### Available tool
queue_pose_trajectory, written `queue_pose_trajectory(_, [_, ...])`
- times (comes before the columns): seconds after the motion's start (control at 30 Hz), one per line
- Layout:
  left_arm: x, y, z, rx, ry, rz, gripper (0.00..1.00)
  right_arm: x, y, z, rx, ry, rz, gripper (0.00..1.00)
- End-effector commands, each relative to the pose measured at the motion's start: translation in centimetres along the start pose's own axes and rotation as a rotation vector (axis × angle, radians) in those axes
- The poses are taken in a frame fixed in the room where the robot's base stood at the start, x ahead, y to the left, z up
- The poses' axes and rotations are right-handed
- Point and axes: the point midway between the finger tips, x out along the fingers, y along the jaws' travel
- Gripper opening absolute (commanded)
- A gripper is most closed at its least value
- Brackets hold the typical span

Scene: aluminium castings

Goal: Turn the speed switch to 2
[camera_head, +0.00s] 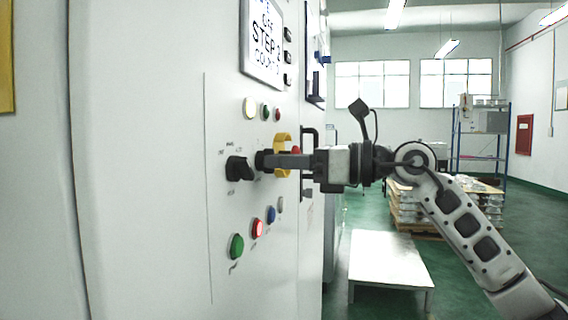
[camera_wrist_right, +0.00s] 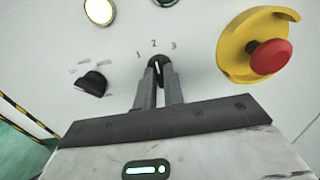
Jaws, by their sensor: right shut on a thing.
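The speed switch (camera_wrist_right: 158,64) is a small black knob on the pale cabinet panel, with the numbers 1, 2 and 3 printed above it in the right wrist view. It also shows in the head view (camera_head: 261,160), partly hidden by my gripper. Its white mark points about upward, toward the 2. My right gripper (camera_wrist_right: 159,82) is shut on the knob, one finger on each side. In the head view the right gripper (camera_head: 277,161) reaches the panel from the right. My left gripper is not in view.
A second black selector (camera_head: 240,169) sits left of the speed switch. A red emergency button (camera_wrist_right: 270,57) in a yellow collar (camera_wrist_right: 234,50) is close on its right. Green (camera_head: 236,246) and red (camera_head: 257,228) buttons lie below. A low white table (camera_head: 388,258) stands behind.

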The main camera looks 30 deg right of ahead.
Motion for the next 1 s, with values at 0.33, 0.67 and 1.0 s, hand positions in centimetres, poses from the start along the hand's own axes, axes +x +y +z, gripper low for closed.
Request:
queue_pose_trajectory(0.33, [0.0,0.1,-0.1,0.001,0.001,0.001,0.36,0.0,0.0,-0.1,-0.010,0.003,0.001,0.00])
queue_pose_trajectory(0.67, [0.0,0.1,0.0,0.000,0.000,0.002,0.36,0.0,0.0,-0.1,-0.009,0.002,0.000,0.32])
queue_pose_trajectory(1.0, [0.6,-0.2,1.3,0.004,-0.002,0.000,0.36,-2.0,-0.1,-0.5,-0.009,0.003,-0.004,0.32])
